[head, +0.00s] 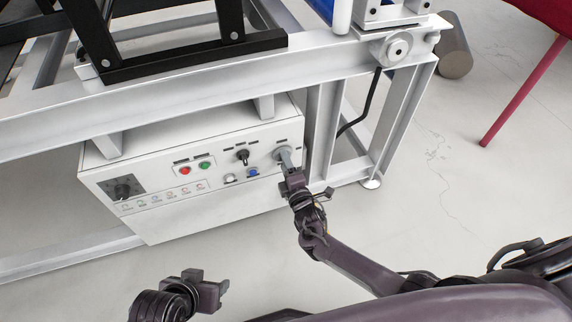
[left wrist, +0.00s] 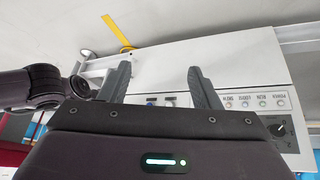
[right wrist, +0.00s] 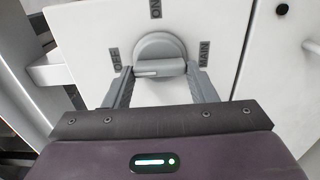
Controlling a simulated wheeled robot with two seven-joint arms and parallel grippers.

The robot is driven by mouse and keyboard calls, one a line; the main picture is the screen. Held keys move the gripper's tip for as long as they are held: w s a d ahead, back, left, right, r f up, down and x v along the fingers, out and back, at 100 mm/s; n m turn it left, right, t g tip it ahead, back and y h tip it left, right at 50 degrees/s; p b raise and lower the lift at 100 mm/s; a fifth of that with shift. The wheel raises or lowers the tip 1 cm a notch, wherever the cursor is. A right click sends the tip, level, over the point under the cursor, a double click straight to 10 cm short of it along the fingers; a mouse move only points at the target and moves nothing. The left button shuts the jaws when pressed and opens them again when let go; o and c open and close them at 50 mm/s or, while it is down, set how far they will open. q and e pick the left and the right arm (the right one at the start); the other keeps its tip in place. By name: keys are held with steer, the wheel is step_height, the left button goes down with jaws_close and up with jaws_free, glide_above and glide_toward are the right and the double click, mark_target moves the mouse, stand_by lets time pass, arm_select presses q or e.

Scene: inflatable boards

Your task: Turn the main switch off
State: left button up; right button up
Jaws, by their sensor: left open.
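The main switch is a round grey knob with a bar handle (right wrist: 160,68) in the right wrist view, among the labels OFF, ON and MAIN. Its light mark lies at the end towards OFF. In the head view the knob (head: 283,154) is at the right end of the white control box (head: 225,190). My right gripper (right wrist: 160,72) is open, with one finger at each end of the handle; I cannot tell if they touch it. It also shows in the head view (head: 289,170). My left gripper (head: 208,280) is open and empty, low and apart from the box.
The box also carries a red button (head: 185,171), a green button (head: 204,166), a black selector (head: 242,156), a blue button (head: 252,172) and a black dial (head: 122,191). A white steel frame (head: 200,88) runs above it. The floor (head: 455,185) to the right is clear.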

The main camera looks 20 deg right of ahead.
steer(key=o, duration=0.4)
steer(key=shift+o, duration=0.2)
arm_select(q)
steer(key=shift+s+a+r+g+y+p, duration=0.15)
steer(key=shift+a+g+p, duration=0.1)
steer(key=shift+a+p, duration=0.15)
steer(key=shift+s+a+g+y+p, duration=0.1)
steer(key=shift+a+g+y+p, duration=0.1)
steer(key=shift+a+p, duration=0.2)
steer(key=shift+s+a+r+g+y+p, duration=0.15)
steer(key=shift+a+g+p, duration=0.15)
steer(key=shift+a, duration=0.15)
arm_select(e)
steer(key=s, duration=0.8)
arm_select(q)
steer(key=shift+f, duration=0.1)
arm_select(e)
steer(key=shift+w+d, duration=0.1)
